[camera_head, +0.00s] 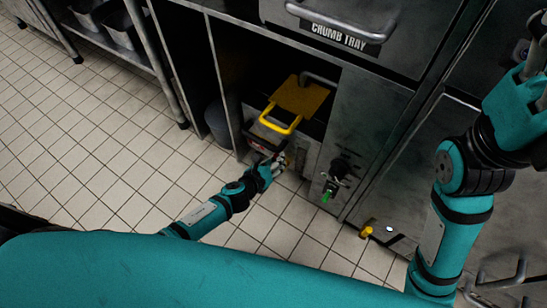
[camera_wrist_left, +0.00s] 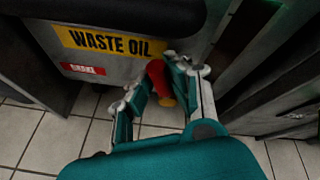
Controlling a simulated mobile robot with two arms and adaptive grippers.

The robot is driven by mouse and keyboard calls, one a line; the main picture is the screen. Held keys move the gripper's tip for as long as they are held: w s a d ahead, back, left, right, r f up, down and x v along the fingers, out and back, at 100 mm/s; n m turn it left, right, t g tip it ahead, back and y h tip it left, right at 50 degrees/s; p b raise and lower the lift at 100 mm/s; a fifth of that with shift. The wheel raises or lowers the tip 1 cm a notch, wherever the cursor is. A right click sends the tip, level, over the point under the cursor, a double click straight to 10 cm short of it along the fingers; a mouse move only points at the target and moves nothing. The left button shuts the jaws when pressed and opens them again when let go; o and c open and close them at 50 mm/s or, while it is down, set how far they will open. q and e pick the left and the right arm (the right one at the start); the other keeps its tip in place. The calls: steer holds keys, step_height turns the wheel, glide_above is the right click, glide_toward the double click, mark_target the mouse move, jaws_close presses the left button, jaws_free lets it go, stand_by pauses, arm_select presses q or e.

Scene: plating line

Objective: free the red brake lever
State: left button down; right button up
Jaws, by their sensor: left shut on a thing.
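The red brake lever (camera_wrist_left: 157,76) shows in the left wrist view, below the right end of the yellow WASTE OIL label, with a yellowish end piece under it. My left gripper (camera_wrist_left: 166,86) has its fingers on both sides of the lever and is shut on it. In the head view my left gripper (camera_head: 279,161) is low at the front of the waste oil unit (camera_head: 301,146), and the lever is too small or hidden to make out there. My right gripper (camera_head: 537,75) is at the upper right edge, partly cut off; its fingers cannot be read.
The unit has a yellow handle (camera_head: 281,122) and stands in an open bay under the crumb tray drawer (camera_head: 338,36). A green-tipped valve (camera_head: 327,195) and a yellow-ended fitting (camera_head: 367,231) stick out to the right. The tiled floor (camera_head: 110,150) at left is clear.

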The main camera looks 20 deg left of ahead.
arm_select(q)
steer(key=m+y, duration=0.1)
steer(key=d+m+t+y, duration=0.1)
steer(key=m, duration=0.1)
steer(key=shift+s+d+y, duration=0.2)
steer(key=shift+s+y, duration=0.1)
stand_by(0.4)
steer(key=c, duration=1.3)
jaws_free()
steer(key=shift+d+r, duration=0.1)
steer(key=shift+o, duration=0.4)
steer(key=shift+d, duration=0.1)
